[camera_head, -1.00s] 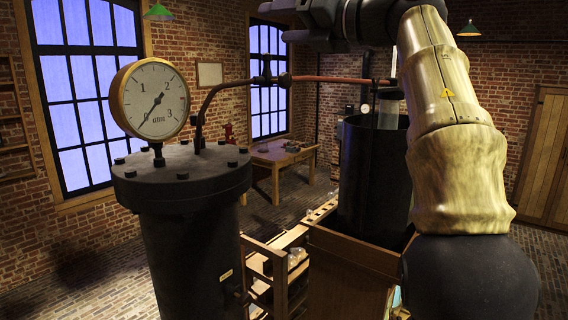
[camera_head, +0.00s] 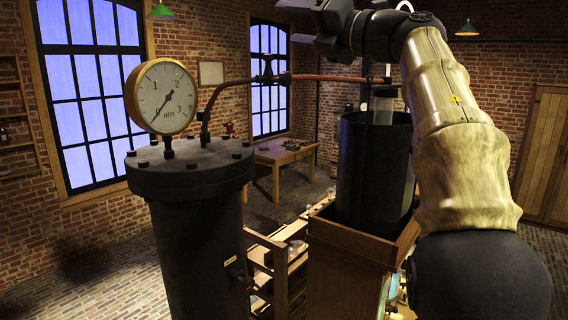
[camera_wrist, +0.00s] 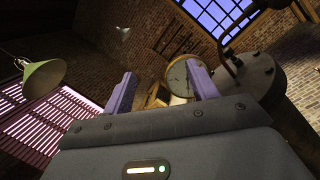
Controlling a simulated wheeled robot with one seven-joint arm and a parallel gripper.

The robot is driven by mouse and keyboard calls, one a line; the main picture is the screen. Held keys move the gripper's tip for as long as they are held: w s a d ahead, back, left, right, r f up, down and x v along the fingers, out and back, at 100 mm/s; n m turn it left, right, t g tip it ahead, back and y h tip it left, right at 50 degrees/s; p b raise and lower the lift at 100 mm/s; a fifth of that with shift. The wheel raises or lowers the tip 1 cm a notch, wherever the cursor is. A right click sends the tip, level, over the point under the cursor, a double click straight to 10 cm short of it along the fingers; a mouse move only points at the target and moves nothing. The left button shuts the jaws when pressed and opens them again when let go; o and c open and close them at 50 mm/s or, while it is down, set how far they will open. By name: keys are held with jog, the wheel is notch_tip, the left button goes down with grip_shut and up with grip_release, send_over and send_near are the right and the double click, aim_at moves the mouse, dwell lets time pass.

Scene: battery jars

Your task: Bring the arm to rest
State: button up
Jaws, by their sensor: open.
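My gripper (camera_wrist: 162,92) shows in the wrist view with its two purple-grey fingers wide apart and nothing between them. In the head view, my arm rises at the right and bends over the dark cylinder; the dark gripper end (camera_head: 325,30) is high up, pointing left, its fingertips hard to make out. It is above and clear of the pressure vessel and gauge.
A dark pressure vessel (camera_head: 195,230) with a round gauge (camera_head: 162,96) stands at left. A dark cylinder (camera_head: 372,175) holding a glass jar (camera_head: 384,106) sits in a wooden box (camera_head: 350,240). A red-brown pipe (camera_head: 330,78) runs below the gripper. A table (camera_head: 285,154) stands behind.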

jog(key=w+d+f+m+t+h, duration=0.45)
jog(key=d+f+m+h, duration=0.2)
jog(key=f+m, duration=0.45)
jog(key=w+d+f+m+t+h, duration=0.3)
jog(key=w+d+f+m+h, duration=0.45)
jog(key=m, duration=0.65)
jog(key=s+d+f+m+g+h, duration=0.1)
jog(key=s+f+m+g, duration=0.2)
jog(key=f, duration=0.8)
jog(key=s+d+f+m+g+h, duration=0.1)
jog(key=s+f+m+g+h, duration=0.2)
jog(key=f, duration=0.8)
jog(key=s+a+f+m+g+y, duration=0.25)
jog(key=s+f+m+g, duration=0.65)
jog(key=s+f, duration=1.8)
notch_tip(320, 180, down, 15)
jog(key=n+g+b, duration=0.1)
jog(key=g+b, duration=0.1)
jog(key=b, duration=1.5)
jog(key=shift+s+a+n+h, duration=0.2)
jog(key=shift+a+n+h, duration=0.1)
jog(key=shift+h, duration=0.05)
